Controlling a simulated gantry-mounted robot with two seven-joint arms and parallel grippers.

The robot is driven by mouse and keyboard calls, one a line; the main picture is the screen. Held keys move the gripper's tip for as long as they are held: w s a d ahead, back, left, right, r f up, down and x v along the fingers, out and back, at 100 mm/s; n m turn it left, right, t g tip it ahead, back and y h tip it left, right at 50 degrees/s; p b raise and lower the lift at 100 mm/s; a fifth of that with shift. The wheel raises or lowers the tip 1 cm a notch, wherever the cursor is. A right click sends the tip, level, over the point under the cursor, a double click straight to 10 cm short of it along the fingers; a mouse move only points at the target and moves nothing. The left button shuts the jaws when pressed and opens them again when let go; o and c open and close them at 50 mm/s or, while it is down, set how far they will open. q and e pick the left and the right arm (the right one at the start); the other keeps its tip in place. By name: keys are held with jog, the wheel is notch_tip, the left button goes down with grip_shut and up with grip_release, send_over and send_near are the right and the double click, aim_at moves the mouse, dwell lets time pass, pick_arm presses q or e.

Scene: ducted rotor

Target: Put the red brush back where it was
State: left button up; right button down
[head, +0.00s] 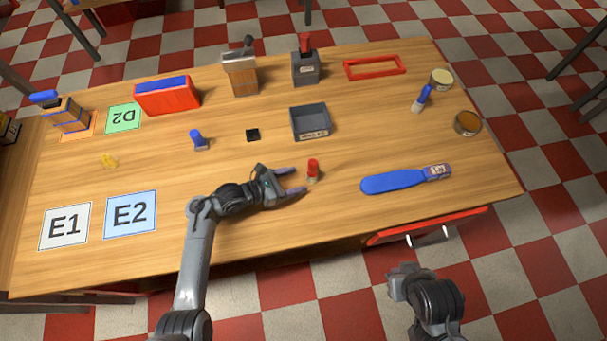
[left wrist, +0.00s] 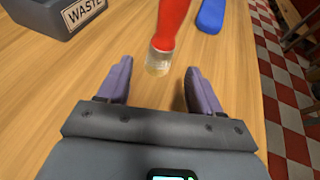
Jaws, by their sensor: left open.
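The red brush (head: 313,170) is on the wooden table, near the middle front, with its red handle up and its pale bristle end low. My left gripper (head: 299,181) is open, with its fingers pointing at the brush from the left. In the left wrist view the brush (left wrist: 170,28) shows just ahead of the gap between the two open fingers (left wrist: 154,88), not clasped. My right gripper (head: 408,280) is off the table's front edge at the lower right; its fingers are not clear enough to tell open from shut.
A grey waste bin (head: 322,134) stands behind the brush, and a blue paddle (head: 395,182) lies to its right. A blue brush (head: 422,98) and two round tins (head: 442,79) are at the right. A red drawer (head: 400,230) sticks out at the front.

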pick_arm(q)
jog(key=p+v, duration=0.2)
jog(key=v, duration=0.4)
jog(key=shift+s+a+r, duration=0.15)
jog(key=shift+a, duration=0.25)
jog(key=shift+s, duration=0.1)
